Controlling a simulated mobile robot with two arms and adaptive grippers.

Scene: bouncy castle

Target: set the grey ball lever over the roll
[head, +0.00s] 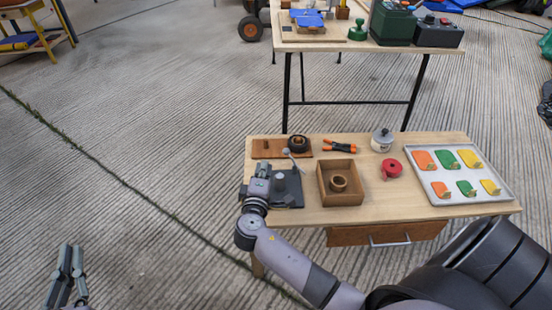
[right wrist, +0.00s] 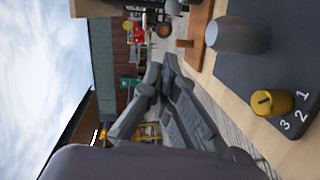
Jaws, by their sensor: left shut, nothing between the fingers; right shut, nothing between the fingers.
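The grey ball lever (head: 287,151) is a pale ball on a thin rod, leaning up and left from the dark base plate (head: 293,199). A grey upright cylinder (head: 279,184) stands on this plate; it also shows in the right wrist view (right wrist: 240,36). A dark roll (head: 298,143) lies just behind the ball on a brown board. I cannot tell whether the ball is above it. My right gripper (head: 262,169) is shut and empty, left of the cylinder and apart from the ball. My left gripper (head: 70,248) is shut and empty, over the floor far left.
A wooden box (head: 325,196) holding a brown ring stands right of the base plate. Orange-handled pliers (head: 340,146), a lidded pot (head: 382,140), a red roll (head: 391,168) and a tray (head: 496,194) of coloured pieces share the table. A yellow knob (right wrist: 271,102) is by numbers.

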